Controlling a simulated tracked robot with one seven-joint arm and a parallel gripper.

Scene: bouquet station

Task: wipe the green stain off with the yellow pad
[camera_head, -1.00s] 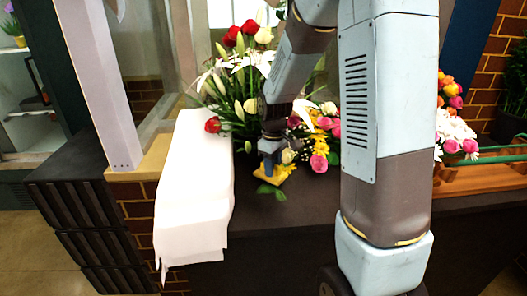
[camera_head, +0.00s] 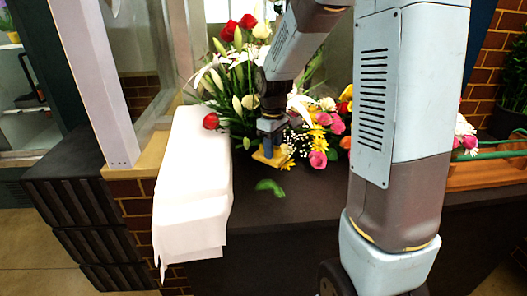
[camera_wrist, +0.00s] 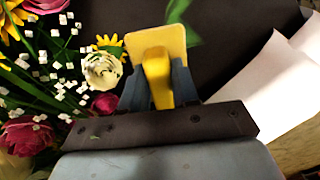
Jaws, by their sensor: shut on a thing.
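My gripper (camera_head: 269,149) points down over the dark counter, shut on the handle of the yellow pad (camera_head: 265,160). In the wrist view the pad's flat plate (camera_wrist: 141,43) and thick handle (camera_wrist: 158,82) show between the fingers (camera_wrist: 157,88). The green stain (camera_head: 270,187) is a curved patch on the counter, in front of and below the pad in the head view. The wrist view shows part of the stain (camera_wrist: 178,12) beyond the pad's edge. I cannot tell whether the pad touches the counter.
Flowers (camera_head: 238,85) with red, white and pink blooms stand close behind my gripper. White paper (camera_head: 192,180) hangs over the counter's left end. The dark counter (camera_head: 300,200) is bare around the stain.

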